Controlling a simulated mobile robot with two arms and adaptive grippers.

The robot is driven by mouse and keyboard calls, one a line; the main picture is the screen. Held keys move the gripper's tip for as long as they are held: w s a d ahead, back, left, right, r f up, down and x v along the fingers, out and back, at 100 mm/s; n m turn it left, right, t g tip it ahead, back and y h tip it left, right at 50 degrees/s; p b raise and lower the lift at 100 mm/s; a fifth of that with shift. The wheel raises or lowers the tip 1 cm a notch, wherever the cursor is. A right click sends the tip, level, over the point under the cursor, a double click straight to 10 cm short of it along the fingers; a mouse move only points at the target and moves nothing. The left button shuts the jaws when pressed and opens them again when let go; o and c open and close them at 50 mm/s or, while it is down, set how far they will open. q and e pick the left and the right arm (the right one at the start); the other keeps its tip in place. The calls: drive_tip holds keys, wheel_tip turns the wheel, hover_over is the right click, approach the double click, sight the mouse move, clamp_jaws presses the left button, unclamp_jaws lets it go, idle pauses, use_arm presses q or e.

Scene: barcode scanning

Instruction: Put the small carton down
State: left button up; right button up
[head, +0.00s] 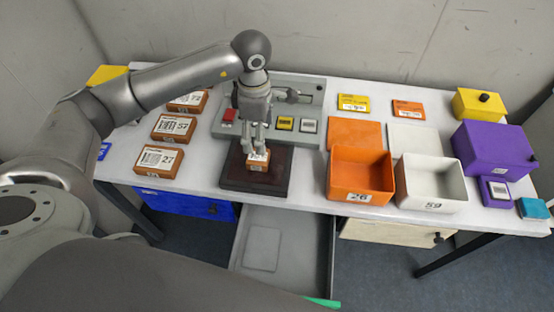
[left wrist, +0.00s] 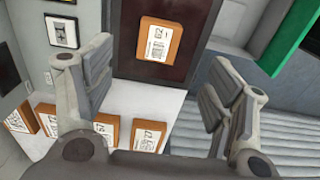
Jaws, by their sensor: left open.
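The small carton (head: 258,162) is orange-brown with a white printed label on top. It rests on the dark brown pad (head: 236,178) near the table's front edge. In the left wrist view the carton (left wrist: 160,39) lies flat on the pad (left wrist: 125,60), its label facing up. My left gripper (head: 257,151) points down right over the carton. Its fingers are apart, and in the left wrist view the carton shows beyond the tips with nothing held between them. The fingers partly hide the carton in the head view. My right gripper is not in view.
Several similar cartons, one marked 27 (head: 157,161), stand left of the pad. A grey console (head: 307,85) with buttons is behind it. An orange bin (head: 361,172) and a white bin (head: 431,182) stand to the right. A grey drawer (head: 285,225) is open below.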

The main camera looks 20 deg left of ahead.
use_arm(q)
drive_tip(key=p, duration=0.1)
hover_over(258, 156)
drive_tip(key=f, duration=0.5)
drive_tip(key=shift+s+a, duration=0.15)
drive_tip(key=shift+a, duration=0.1)
drive_tip(key=shift+f, duration=0.2)
drive_tip(key=shift+d+f+p, duration=0.15)
drive_tip(key=shift+f+p, duration=0.15)
drive_tip(key=shift+p, duration=0.1)
wheel_tip(258, 156, down, 4)
drive_tip(key=shift+d+r+p, duration=0.1)
drive_tip(key=shift+r+p, duration=0.1)
drive_tip(key=shift+p, duration=0.6)
drive_tip(key=shift+f, duration=0.5)
drive_tip(key=c, duration=0.9)
drive_tip(key=shift+c, duration=1.4)
drive_tip(key=shift+w, duration=0.2)
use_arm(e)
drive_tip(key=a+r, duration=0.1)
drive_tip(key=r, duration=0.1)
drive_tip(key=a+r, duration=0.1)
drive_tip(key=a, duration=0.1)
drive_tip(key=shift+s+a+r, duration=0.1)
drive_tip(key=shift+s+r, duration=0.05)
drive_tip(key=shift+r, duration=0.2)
